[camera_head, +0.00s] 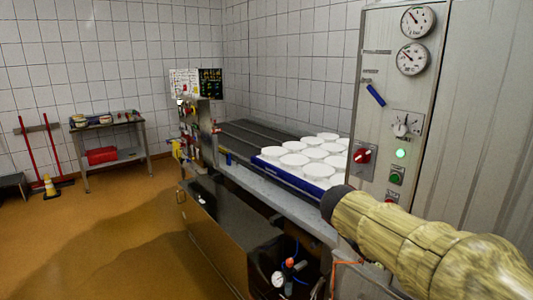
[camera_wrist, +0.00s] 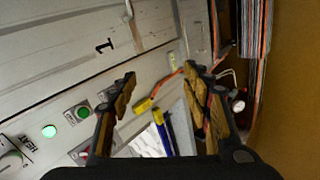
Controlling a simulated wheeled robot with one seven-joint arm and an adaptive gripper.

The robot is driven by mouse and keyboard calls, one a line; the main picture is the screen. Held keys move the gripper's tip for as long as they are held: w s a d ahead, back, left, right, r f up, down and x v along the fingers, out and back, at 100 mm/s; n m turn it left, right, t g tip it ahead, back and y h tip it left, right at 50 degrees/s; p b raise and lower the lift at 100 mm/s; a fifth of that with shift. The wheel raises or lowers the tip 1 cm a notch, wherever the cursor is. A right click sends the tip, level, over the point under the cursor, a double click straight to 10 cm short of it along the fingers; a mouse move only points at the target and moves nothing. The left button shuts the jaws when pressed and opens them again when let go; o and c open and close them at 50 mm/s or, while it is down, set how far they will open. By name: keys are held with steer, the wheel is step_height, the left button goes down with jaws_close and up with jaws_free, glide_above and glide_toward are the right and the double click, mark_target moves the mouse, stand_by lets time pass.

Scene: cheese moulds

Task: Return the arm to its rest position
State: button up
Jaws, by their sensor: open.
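My arm (camera_head: 430,235) enters the head view from the lower right, in a pale yellow cover. It ends in a dark joint in front of the control cabinet's lower edge. My gripper is not clearly visible in that view. In the wrist view my gripper (camera_wrist: 160,75) is open, with its two brown-padded fingers wide apart. Nothing is held between them. Beyond the fingers are a grey panel, a yellow-tipped orange cable (camera_wrist: 145,105) and a blue and yellow strip (camera_wrist: 169,133).
The control cabinet (camera_head: 375,65) with gauges, a red switch and a lit green lamp stands close beside my arm. White round moulds (camera_head: 318,170) sit in several rows on the blue-edged conveyor line. A side table (camera_head: 138,152) stands far left. Open brown floor (camera_head: 90,235) lies left.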

steer(key=s+a+f+m+y, duration=0.1)
steer(key=s+a+y, duration=0.1)
steer(key=s, duration=0.7)
steer(key=s+a+f+m+y+p, duration=0.1)
steer(key=s+a, duration=0.4)
steer(key=s, duration=0.5)
steer(key=s+a+f+m+y, duration=0.3)
steer(key=s+y, duration=0.1)
steer(key=s, duration=0.5)
steer(key=shift+s+a+p, duration=0.15)
steer(key=shift+s+p, duration=0.15)
steer(key=shift+p, duration=0.05)
stand_by(4.5)
